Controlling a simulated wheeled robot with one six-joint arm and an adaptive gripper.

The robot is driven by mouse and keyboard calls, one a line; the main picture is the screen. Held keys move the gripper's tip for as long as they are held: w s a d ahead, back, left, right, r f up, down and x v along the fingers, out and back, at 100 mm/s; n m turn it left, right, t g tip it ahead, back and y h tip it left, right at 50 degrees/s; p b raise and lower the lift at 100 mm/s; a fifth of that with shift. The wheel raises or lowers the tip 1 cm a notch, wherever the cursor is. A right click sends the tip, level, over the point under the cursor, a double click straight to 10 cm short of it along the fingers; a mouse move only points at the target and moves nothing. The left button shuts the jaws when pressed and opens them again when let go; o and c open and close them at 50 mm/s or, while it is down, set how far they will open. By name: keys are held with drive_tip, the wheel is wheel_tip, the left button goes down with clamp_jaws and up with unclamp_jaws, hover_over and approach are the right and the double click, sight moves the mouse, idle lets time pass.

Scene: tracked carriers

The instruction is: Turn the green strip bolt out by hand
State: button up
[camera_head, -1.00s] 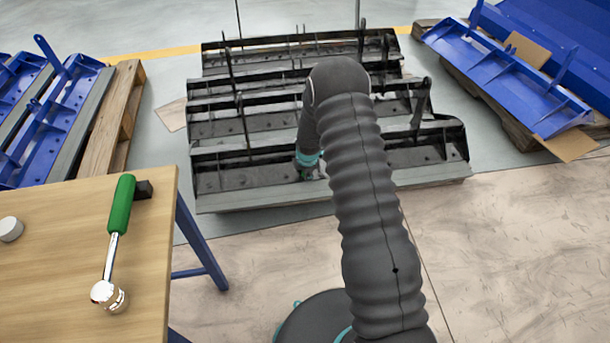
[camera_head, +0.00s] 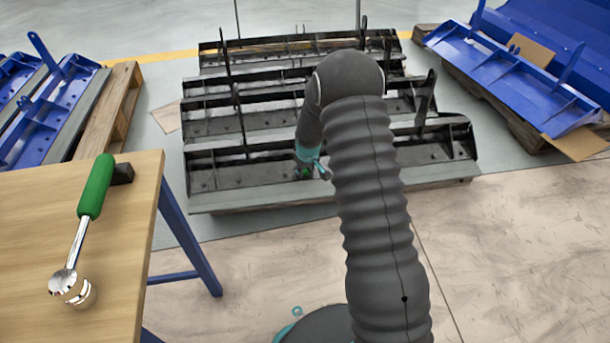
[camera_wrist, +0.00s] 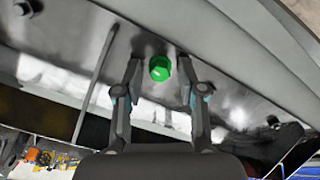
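The green strip bolt (camera_wrist: 160,68) sits on the metal strip of a black carrier (camera_wrist: 228,92) in the wrist view. My gripper (camera_wrist: 159,64) is open, with one finger on each side of the bolt head and a visible gap on both sides. In the head view the bolt (camera_head: 306,172) is a small green spot on the front carrier (camera_head: 240,172), beside my gripper (camera_head: 314,168) at the end of my arm. My arm hides part of the carrier there.
A wooden table (camera_head: 120,215) at the left holds a green-handled ratchet wrench (camera_head: 95,190) and a small black block (camera_head: 122,173). Blue carriers lie on pallets at the left (camera_head: 65,110) and right (camera_head: 510,75). The floor in front is clear.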

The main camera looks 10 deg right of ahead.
drive_tip(key=shift+m, duration=1.2)
drive_tip(key=m, duration=0.3)
drive_tip(key=shift+m, duration=0.3)
drive_tip(key=m, duration=0.6)
clamp_jaws()
drive_tip(key=n, duration=0.7)
drive_tip(key=shift+n, duration=1.4)
